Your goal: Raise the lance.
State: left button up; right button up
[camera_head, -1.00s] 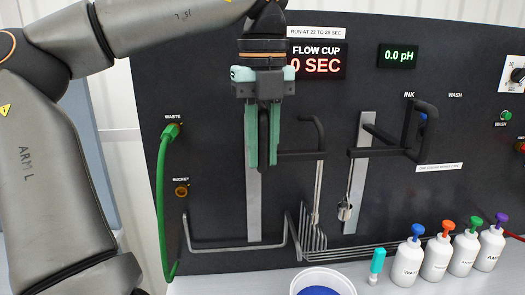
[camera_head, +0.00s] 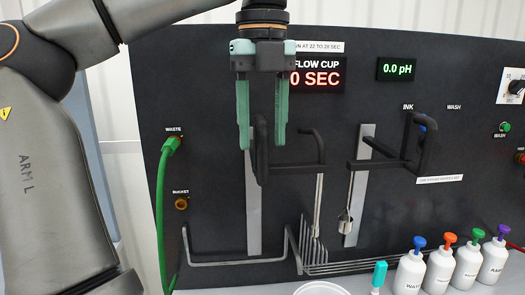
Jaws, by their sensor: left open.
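The lance appears to be the left black bracket (camera_head: 292,168) with thin metal tubes (camera_head: 318,205) hanging from its right end, mounted on a grey vertical rail (camera_head: 254,220). Its left part has an upright black handle (camera_head: 261,150). My left gripper (camera_head: 262,147) is open, with teal fingers pointing down. Its fingertips are on either side of the handle's upper part in the picture, with gaps visible. No contact shows. The lower tube ends sit near the bent metal pipes. My right gripper is not in view.
Bottles with coloured caps, including a white blue-capped bottle (camera_head: 410,272), stand at lower right. A green hose (camera_head: 161,215) hangs at left. Bent metal pipes (camera_head: 235,262) run along the panel's lower part.

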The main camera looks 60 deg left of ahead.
pick_arm(q)
jog(key=shift+r, duration=1.35)
